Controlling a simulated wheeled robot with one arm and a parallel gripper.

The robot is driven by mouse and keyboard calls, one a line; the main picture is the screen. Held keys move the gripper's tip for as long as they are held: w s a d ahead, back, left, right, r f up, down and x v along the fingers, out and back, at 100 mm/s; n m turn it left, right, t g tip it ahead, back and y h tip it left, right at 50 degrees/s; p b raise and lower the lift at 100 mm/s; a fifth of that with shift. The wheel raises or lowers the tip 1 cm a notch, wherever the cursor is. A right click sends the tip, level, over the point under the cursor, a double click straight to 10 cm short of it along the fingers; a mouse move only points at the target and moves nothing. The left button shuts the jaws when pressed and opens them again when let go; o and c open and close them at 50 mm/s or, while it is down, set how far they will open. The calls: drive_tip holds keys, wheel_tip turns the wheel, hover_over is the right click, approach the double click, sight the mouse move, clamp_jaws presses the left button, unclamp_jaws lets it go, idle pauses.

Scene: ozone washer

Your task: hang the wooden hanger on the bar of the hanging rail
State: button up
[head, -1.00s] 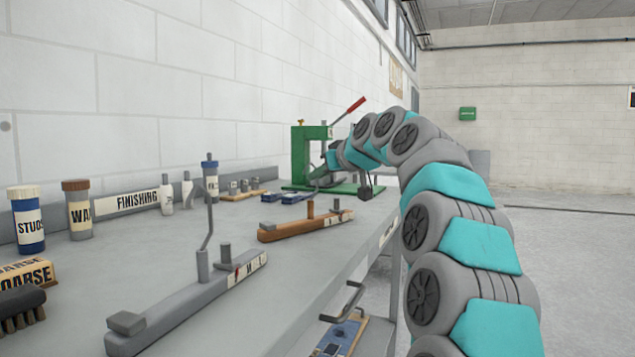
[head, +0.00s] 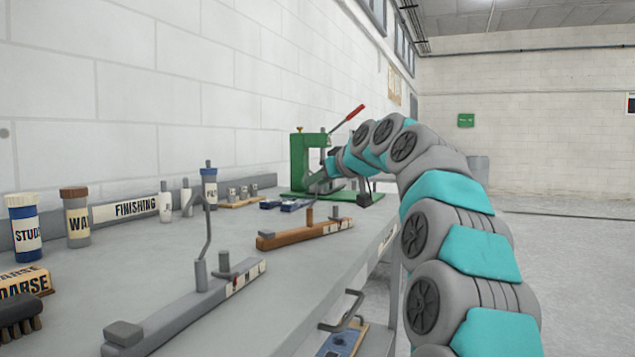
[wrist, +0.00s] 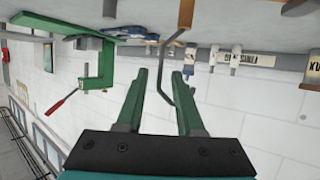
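No wooden hanger and no hanging rail can be made out for certain. My arm reaches over the far part of a grey bench, and its end is near a green press in the head view, where the fingers are hard to make out. In the wrist view, which is upside down, my gripper (wrist: 168,72) has its two green fingers apart. A thin bent grey rod (wrist: 162,72) shows in the gap between them. I cannot tell whether it is between the fingers or behind them. A brown post (wrist: 186,14) shows at the rod's upper end.
The green press (head: 305,160) with a red-tipped lever stands at the bench's far end. A grey block (head: 180,318) with a bent upright rod and a brown block (head: 290,235) lie on the bench (head: 285,290). Bottles (head: 75,222) line the wall. Open floor lies right.

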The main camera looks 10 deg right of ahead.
drive_tip(key=b+v, duration=0.1)
drive_tip(key=v, duration=1.1)
drive_tip(key=shift+s, duration=0.1)
